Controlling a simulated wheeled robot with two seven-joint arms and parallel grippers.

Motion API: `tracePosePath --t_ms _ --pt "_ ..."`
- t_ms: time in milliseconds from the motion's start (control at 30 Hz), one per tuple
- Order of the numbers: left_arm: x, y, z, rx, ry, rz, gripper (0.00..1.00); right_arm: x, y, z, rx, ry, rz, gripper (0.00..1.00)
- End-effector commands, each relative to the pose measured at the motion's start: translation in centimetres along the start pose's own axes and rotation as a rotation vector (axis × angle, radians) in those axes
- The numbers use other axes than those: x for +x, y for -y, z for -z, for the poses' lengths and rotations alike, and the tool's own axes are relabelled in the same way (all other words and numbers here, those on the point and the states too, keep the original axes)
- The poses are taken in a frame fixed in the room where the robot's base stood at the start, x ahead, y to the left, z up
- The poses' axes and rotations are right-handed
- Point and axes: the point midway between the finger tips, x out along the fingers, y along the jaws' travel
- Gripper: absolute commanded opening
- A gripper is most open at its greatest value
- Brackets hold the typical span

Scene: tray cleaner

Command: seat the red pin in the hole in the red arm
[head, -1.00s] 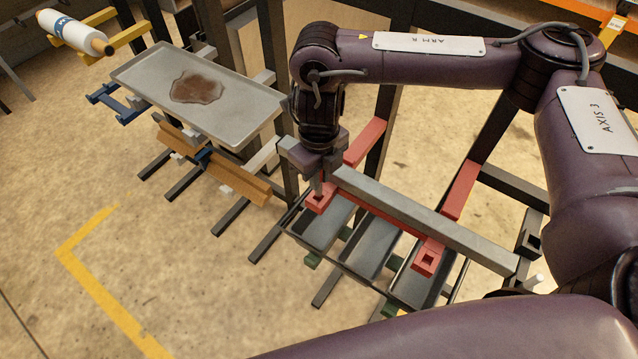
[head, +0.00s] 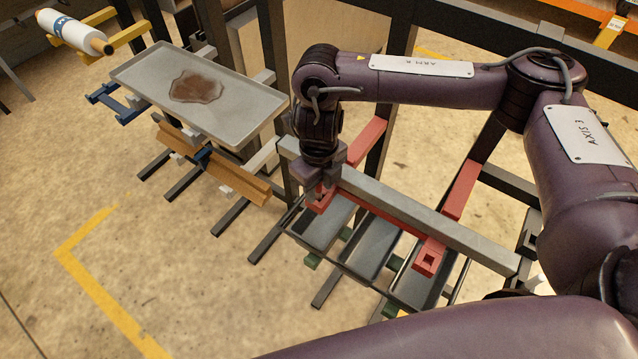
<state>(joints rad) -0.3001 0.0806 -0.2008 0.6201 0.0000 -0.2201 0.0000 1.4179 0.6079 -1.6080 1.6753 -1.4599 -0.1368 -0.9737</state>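A red arm (head: 365,143) runs forward under the grey beam to a red end block (head: 318,207) at its near left end. A second red arm (head: 461,190) ends in a red block (head: 427,261) with a dark square hole that shows clear. My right gripper (head: 321,193) points down at the left end block, at or just above its top. The wrist and fingers cover most of that block's top, so its hole is hidden. I cannot make out the red pin or the finger gap. My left gripper is out of view.
A long grey beam (head: 430,211) crosses just behind the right gripper. Dark trays (head: 325,230) hang below the red blocks. A tray with a brown stain (head: 240,115) rests at left, above orange-brown bars (head: 238,184). The floor at lower left is clear.

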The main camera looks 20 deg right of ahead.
Motion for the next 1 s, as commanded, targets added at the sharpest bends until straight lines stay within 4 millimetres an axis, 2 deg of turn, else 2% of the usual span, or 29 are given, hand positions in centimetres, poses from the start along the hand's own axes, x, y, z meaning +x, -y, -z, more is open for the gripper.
tracePosePath --t_ms 167,300,800,1000 --pt "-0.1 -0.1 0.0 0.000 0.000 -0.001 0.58 -0.2 0.0 0.0 0.000 0.000 0.000 0.36" --pt "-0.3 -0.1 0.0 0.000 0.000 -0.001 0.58 -1.1 0.0 -0.1 -0.002 0.003 0.001 0.36" --pt "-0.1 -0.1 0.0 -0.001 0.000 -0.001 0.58 -10.0 0.1 -0.1 -0.001 0.005 0.003 0.36" --pt "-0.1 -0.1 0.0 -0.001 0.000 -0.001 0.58 -11.9 0.0 -0.1 -0.001 0.002 0.002 0.36"
